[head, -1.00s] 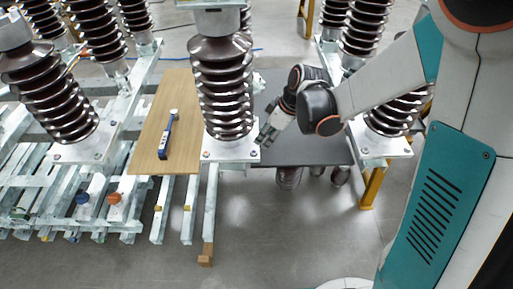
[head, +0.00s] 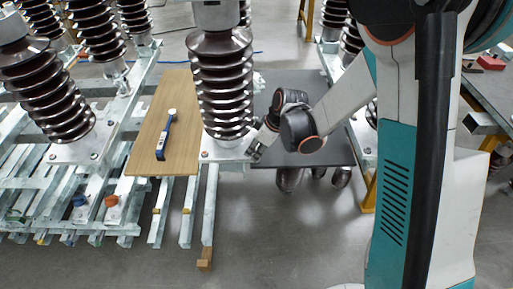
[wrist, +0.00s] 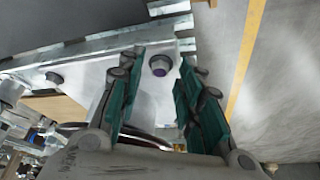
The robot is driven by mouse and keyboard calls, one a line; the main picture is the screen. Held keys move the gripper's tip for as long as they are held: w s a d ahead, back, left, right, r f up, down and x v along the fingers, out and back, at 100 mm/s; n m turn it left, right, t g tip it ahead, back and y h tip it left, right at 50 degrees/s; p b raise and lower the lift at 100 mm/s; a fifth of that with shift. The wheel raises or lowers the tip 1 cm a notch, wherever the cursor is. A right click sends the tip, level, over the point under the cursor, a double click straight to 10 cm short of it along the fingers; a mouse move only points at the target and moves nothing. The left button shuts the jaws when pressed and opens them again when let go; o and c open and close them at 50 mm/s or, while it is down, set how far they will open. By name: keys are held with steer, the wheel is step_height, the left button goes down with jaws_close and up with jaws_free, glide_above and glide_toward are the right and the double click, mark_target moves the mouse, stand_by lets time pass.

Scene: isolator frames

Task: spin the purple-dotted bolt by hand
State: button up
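The purple-dotted bolt (wrist: 160,66) shows in the wrist view as a dark round head with a purple face, on the pale metal base plate (wrist: 118,76) of an insulator. My gripper (wrist: 163,56) is open, with one green-padded finger on each side of the bolt in the picture. I see a gap between the bolt and each finger; I cannot tell how far the fingertips are above the plate. In the head view, my gripper (head: 254,153) is at the right corner of the base plate (head: 226,150), and the bolt is not clearly visible there.
The brown ribbed insulator (head: 225,85) stands close to the left of my gripper. Another bolt (wrist: 53,78) sits on the same plate. A blue-handled tool (head: 165,138) lies on the wooden board (head: 150,115). A dark board (head: 325,150) lies to the right.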

jaws_close()
steer(key=shift+s+a+m+t+b, duration=0.1)
steer(key=shift+m+t+b, duration=0.4)
steer(key=shift+m, duration=0.8)
steer(key=shift+m+t+h+b, duration=0.45)
steer(key=shift+m+h, duration=0.25)
steer(key=shift+m, duration=0.8)
steer(key=shift+o, duration=2)
jaws_free()
